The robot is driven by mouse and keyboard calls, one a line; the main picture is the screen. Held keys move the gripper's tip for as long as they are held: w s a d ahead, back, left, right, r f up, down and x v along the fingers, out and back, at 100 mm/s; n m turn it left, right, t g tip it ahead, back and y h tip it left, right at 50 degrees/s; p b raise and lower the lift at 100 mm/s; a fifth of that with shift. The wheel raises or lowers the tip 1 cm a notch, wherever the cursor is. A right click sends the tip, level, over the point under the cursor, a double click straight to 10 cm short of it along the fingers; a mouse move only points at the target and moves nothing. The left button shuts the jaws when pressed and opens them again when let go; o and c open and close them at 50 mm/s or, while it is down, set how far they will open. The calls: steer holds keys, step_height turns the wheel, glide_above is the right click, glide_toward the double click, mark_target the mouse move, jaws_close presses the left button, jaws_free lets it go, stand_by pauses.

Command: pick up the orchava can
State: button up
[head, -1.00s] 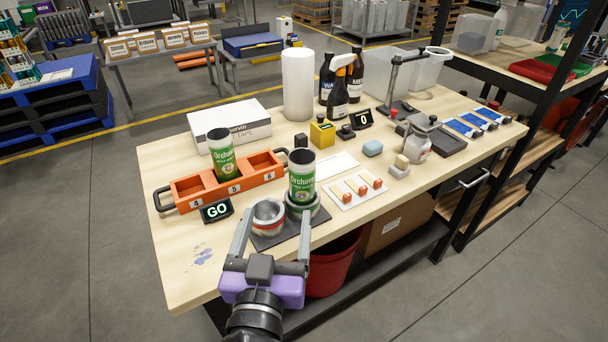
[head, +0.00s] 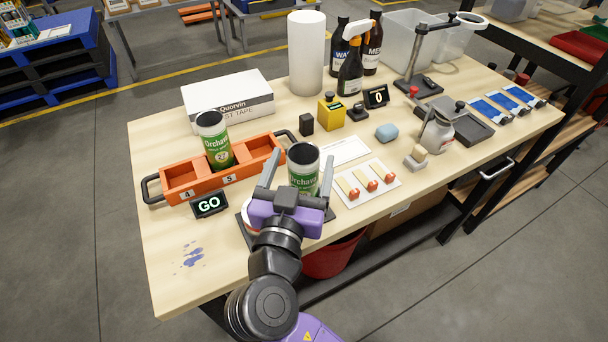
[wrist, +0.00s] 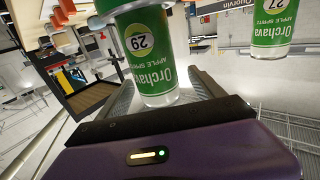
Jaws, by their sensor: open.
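One green-and-white Orchava can (head: 303,160), open at its dark top, stands upright at the near edge of the table. Its lower part is hidden by my gripper in the head view. My open gripper (head: 299,174) has a finger on either side of this can. In the wrist view the can (wrist: 150,60) shows the number 29 and stands between the fingers; I cannot tell whether they touch it. A second Orchava can (head: 214,140), numbered 27, stands in the orange rack (head: 183,177). It also shows at the upper right of the wrist view (wrist: 272,25).
A GO sign (head: 210,205) stands left of my gripper. A card with small stamps (head: 367,182) lies right of it. A yellow block (head: 331,113), a white box (head: 228,98) and bottles stand farther back. The table's front left is clear except for purple stains.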

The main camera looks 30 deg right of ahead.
steer(key=shift+p+x, duration=0.5)
steer(key=shift+x, duration=1.5)
steer(key=shift+s+d+f, duration=0.1)
jaws_close()
